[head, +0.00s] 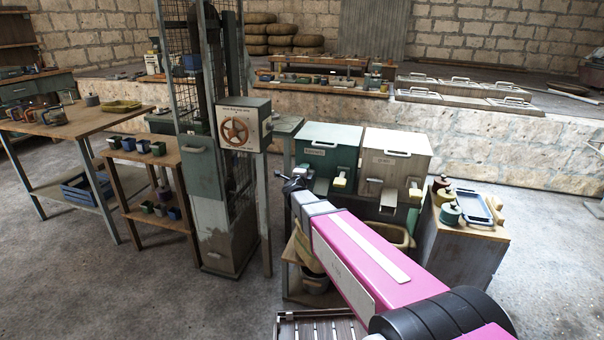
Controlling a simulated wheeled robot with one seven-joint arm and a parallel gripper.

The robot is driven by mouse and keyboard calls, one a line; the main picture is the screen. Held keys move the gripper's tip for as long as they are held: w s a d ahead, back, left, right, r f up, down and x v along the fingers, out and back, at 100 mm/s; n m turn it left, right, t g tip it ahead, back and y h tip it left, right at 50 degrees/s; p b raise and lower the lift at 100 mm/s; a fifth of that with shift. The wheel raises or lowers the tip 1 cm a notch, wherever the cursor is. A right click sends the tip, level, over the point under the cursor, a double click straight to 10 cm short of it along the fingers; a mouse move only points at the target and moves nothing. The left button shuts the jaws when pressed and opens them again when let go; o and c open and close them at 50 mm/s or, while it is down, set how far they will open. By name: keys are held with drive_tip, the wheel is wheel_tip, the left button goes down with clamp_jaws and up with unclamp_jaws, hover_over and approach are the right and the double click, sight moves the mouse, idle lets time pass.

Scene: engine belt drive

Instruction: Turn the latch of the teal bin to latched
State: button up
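The teal bin (320,160) stands near the middle, left of a beige bin. A pale lid handle shows at its top. On its front, near the right side, is a small cream tab (340,183) that looks like its latch; which way it is turned is too small to tell. My gripper (290,184) is dark and small, at the end of my pink arm, in front of the teal bin's lower left corner and left of the tab. It appears apart from the tab. Its fingers are too small to read. My arm hides part of the area below the bins.
The beige bin (395,158) stands close on the right with similar fittings. A small cabinet (460,250) with jars and a blue tray is farther right. A tall caged post with a wheel box (242,125) stands left. A shelf table (150,162) is beyond it. Floor at left front is clear.

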drive_tip(key=v, duration=1)
drive_tip(key=shift+s+a, duration=0.15)
drive_tip(key=shift+s, duration=0.2)
